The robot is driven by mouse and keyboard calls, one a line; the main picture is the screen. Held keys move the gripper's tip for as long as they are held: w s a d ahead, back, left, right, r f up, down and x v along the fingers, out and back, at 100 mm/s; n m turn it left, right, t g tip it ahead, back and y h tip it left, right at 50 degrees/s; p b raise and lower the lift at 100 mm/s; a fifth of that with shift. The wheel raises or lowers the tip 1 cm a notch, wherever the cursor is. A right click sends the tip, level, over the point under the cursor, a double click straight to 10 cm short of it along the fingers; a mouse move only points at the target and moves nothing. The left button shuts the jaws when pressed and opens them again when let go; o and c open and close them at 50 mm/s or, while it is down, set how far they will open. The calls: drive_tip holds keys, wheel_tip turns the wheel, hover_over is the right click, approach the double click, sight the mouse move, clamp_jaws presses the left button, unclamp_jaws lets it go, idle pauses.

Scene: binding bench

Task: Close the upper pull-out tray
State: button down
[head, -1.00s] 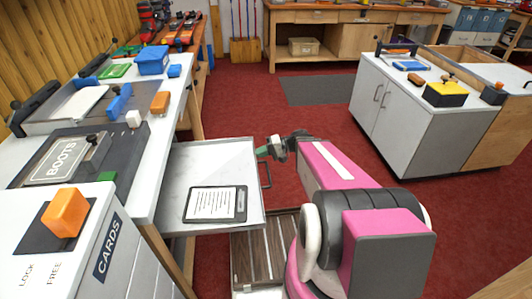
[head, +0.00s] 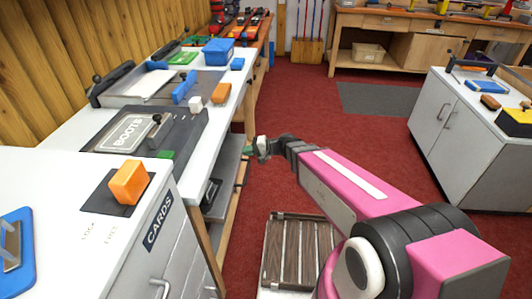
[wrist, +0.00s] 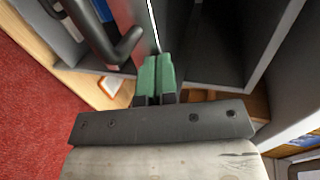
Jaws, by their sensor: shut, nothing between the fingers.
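The upper pull-out tray (head: 229,168) is a grey tray under the white bench top. In the head view it now shows only as a narrow strip along the bench's side, mostly beneath the top. My gripper (head: 250,148) is at the tray's outer front edge. In the wrist view its green fingertips (wrist: 154,76) are shut and empty, close against a grey panel edge beside a dark bar handle (wrist: 112,42). Whether they touch is hard to tell.
The white bench top carries a BOOTS plate (head: 128,134) and an orange block (head: 130,182) on the CARDS cabinet (head: 165,262). A slatted wooden piece (head: 298,250) lies low beside my arm. Red floor (head: 310,120) is open to the right, before a grey cabinet (head: 455,130).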

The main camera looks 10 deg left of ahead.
sight(229, 155)
drive_tip(key=a, duration=0.8)
drive_tip(key=shift+a, duration=0.4)
drive_tip(key=shift+d, duration=0.35)
drive_tip(key=f+v, duration=0.1)
drive_tip(key=v, duration=1.2)
drive_tip(key=shift+d, duration=0.4)
drive_tip(key=s+d+f+h, duration=0.2)
drive_tip(key=d+h, duration=0.5)
drive_tip(key=d, duration=0.9)
drive_tip(key=s+d+f+h, duration=0.2)
drive_tip(key=d+h, duration=0.5)
drive_tip(key=d, duration=1)
drive_tip(key=shift+s+f+h, duration=0.2)
drive_tip(key=shift+s+h, duration=0.1)
drive_tip(key=shift+s, duration=0.05)
drive_tip(key=shift+a, duration=0.1)
